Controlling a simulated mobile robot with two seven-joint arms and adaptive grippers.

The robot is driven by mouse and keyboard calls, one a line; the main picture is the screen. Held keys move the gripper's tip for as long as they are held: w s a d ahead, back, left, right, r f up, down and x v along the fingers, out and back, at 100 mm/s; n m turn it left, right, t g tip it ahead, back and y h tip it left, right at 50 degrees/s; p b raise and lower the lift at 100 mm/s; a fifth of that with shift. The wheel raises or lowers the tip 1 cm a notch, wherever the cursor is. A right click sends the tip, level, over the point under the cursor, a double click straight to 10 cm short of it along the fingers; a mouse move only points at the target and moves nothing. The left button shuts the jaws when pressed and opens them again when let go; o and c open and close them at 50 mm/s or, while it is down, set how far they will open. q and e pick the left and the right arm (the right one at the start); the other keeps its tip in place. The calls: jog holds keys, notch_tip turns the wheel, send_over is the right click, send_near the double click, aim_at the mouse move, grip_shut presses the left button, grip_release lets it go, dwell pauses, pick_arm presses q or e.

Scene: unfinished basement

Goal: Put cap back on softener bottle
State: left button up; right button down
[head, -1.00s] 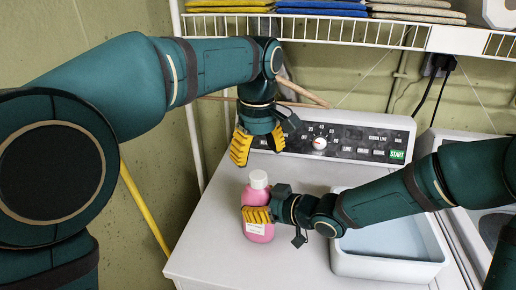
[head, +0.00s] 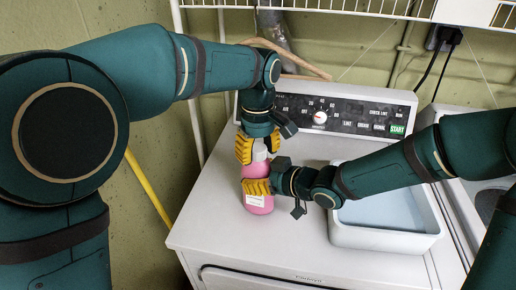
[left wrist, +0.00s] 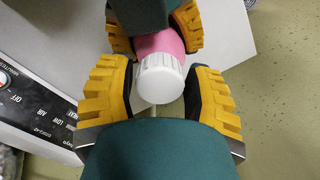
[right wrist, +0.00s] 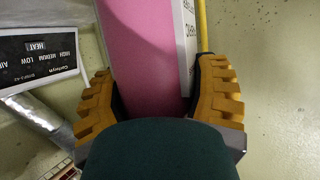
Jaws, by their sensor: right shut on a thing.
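The pink softener bottle (head: 258,170) stands upright on the white machine top. The white cap (left wrist: 160,78) sits on the bottle's top end; I cannot tell whether it is fastened. In the head view the cap (head: 260,150) is partly hidden by my left gripper (head: 260,157), which points down from above. In the left wrist view its yellow fingers stand apart on either side of the cap, with gaps. My right gripper (head: 257,187) is shut on the bottle's body from the right, and the pink body (right wrist: 145,60) fills the space between its fingers in the right wrist view.
A white basin with bluish contents (head: 385,238) stands right of the bottle, under my right forearm. The control panel (head: 330,116) rises behind. A wire shelf (head: 350,14) runs above. The machine top left of the bottle is clear.

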pick_arm(q)
grip_shut()
jog(key=shift+m, duration=1.5)
jog(key=shift+o, duration=2.3)
grip_release()
jog(key=shift+r, duration=2.3)
jog(key=o, duration=0.6)
jog(key=shift+r, duration=0.1)
